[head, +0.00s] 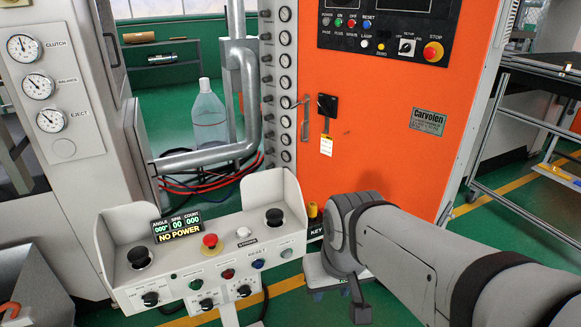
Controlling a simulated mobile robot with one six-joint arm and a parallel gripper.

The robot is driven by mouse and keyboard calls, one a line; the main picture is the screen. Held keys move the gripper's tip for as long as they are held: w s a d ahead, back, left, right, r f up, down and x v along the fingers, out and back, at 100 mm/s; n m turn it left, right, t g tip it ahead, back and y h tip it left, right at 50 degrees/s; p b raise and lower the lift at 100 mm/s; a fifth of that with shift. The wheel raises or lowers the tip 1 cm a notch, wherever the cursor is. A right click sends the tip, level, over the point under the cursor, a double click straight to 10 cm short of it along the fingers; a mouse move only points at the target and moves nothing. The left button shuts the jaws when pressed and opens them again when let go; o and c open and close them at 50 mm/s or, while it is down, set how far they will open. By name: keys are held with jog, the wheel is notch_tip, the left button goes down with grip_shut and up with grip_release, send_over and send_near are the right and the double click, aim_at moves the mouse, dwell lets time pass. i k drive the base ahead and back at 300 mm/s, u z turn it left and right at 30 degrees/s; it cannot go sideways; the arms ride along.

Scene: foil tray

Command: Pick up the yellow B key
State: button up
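A small yellow piece (312,210) stands upright at a dark holder marked KEY (316,231), just right of the grey control console. It looks like the yellow key, but no letter B is readable on it. My arm comes in from the lower right, and its grey joint is close to the right of the holder and partly covers it. A dark part that looks like my gripper (359,302) points down below that joint, apart from the yellow piece. Its fingers are too unclear to tell open from shut.
The console (205,255) with knobs, a red button and a NO POWER display is left of the holder. Behind stands an orange cabinet (375,130) with a black key switch and hanging tag (326,145). A dark rack (535,130) is at right.

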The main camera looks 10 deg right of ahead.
aim_at(311, 206)
jog(key=z, duration=0.15)
jog(key=i, duration=0.7)
jog(key=z, duration=0.4)
jog(key=k, duration=0.6)
jog(key=u, duration=0.45)
jog(key=k, duration=0.1)
jog(key=z, duration=0.65)
jog(key=i, duration=0.7)
jog(key=u, duration=0.05)
